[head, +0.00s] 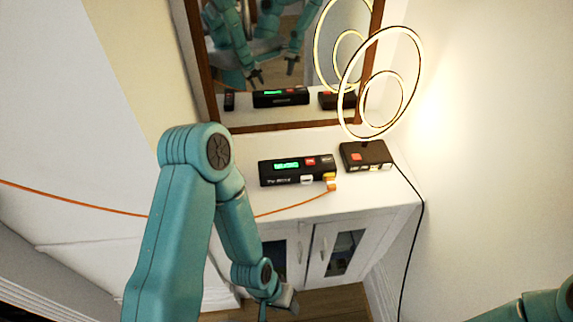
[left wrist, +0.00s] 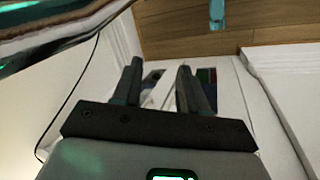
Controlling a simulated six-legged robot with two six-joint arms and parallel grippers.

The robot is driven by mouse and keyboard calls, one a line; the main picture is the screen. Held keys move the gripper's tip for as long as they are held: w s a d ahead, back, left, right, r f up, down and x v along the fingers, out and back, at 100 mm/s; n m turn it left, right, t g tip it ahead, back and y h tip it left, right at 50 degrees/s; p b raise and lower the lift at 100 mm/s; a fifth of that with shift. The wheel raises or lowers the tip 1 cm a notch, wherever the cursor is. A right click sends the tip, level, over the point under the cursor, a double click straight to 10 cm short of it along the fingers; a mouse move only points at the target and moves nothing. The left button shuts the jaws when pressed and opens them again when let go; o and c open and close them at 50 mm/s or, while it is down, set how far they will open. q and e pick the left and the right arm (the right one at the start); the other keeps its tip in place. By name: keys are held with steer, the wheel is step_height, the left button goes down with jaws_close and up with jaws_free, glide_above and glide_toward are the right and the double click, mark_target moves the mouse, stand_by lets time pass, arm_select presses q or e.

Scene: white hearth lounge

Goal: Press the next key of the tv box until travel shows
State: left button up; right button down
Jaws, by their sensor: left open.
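The tv box (head: 267,180) is a low black box on the white cabinet top, lit by a green display (head: 287,165). The display's word is too small to read. A red key (head: 311,161) and a dark key (head: 326,159) sit on its top right, with a white piece and an orange plug (head: 331,179) at its front. My left gripper (head: 284,303) is low in front of the cabinet, below and apart from the box. In the left wrist view my left gripper (left wrist: 157,72) has spread fingers with nothing between them. My right gripper is out of direct view.
A second black box (head: 366,156) with a red key stands right of the tv box, beside a lit ring lamp (head: 345,104). A framed mirror (head: 207,85) stands behind. An orange cable (head: 75,201) runs left; a black cord (head: 423,205) hangs right. Cabinet doors (head: 318,250) are below.

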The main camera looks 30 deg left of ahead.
arm_select(q)
jaws_close()
stand_by(1.9)
